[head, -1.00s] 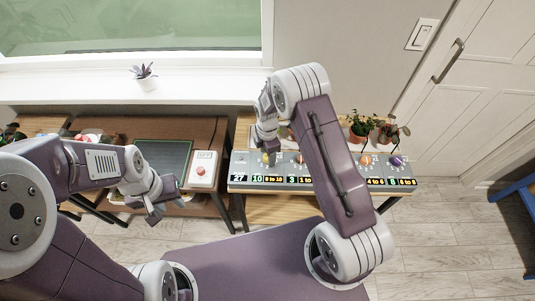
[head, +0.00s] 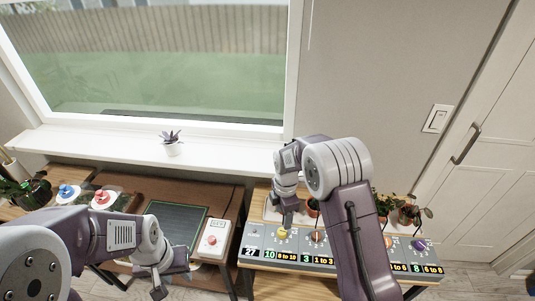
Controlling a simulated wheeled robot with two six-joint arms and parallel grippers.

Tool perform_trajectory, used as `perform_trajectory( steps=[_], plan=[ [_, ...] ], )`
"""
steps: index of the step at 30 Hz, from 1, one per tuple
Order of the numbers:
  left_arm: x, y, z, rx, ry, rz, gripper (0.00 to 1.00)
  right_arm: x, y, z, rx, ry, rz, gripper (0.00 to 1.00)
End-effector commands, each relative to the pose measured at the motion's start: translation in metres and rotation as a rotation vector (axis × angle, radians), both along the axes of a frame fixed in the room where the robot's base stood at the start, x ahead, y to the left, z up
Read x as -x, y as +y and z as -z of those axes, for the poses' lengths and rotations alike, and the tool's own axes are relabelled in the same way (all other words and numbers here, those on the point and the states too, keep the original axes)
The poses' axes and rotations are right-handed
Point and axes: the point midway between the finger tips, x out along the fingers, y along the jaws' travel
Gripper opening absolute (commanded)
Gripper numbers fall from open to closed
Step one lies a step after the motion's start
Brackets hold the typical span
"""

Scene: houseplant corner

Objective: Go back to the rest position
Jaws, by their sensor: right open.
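My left gripper (head: 172,280) is low in the head view, over the front of the brown table, left of the white box with a red button. My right gripper (head: 285,228) is open and points down at the left end of the control panel (head: 262,254), by the yellow knob (head: 284,233). Nothing shows held in it. Whether it touches the knob cannot be told. My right forearm hides the middle right of the panel.
The white button box (head: 213,238) and a dark screen (head: 177,225) are on the brown table (head: 225,197). Blue (head: 67,192) and red (head: 102,198) knobbed items are at left. A succulent (head: 172,145) stands on the windowsill. Potted plants (head: 408,214) stand behind the panel.

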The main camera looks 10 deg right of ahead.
Motion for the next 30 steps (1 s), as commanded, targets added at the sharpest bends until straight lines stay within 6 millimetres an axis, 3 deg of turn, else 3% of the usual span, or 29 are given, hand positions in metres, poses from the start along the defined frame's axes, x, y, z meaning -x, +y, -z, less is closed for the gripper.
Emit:
perform_trajectory(
  steps=[4, 7, 10, 12, 18, 21, 25, 30],
  plan=[
    [0.0, 0.0, 0.0, 0.0, 0.0, 0.0, 0.36, -0.006, -0.003, -0.011, -0.004, -0.027, 0.01, 0.56],
    [0.0, 0.0, 0.0, 0.0, 0.0, 0.0, 0.36, -0.008, -0.012, -0.048, -0.011, -0.09, 0.031, 0.56],
    [0.0, 0.0, 0.0, 0.0, 0.0, 0.0, 0.36, 0.026, -0.025, -0.077, -0.019, -0.116, 0.118, 0.56],
    [0.0, 0.0, 0.0, 0.0, 0.0, 0.0, 0.36, 0.061, -0.034, -0.088, -0.034, -0.126, 0.316, 0.56],
    [0.0, 0.0, 0.0, 0.0, 0.0, 0.0, 0.36, 0.155, -0.045, -0.076, -0.079, -0.098, 1.072, 0.56],
    [0.0, 0.0, 0.0, 0.0, 0.0, 0.0, 0.36, 0.184, -0.045, -0.06, -0.074, -0.06, 1.4, 0.56],
    [0.0, 0.0, 0.0, 0.0, 0.0, 0.0, 0.36, 0.184, -0.045, -0.056, -0.097, -0.061, 1.673, 0.56],
    [0.0, 0.0, 0.0, 0.0, 0.0, 0.0, 0.36, 0.182, -0.045, -0.057, -0.106, -0.06, 1.77, 0.56]
  ],
)
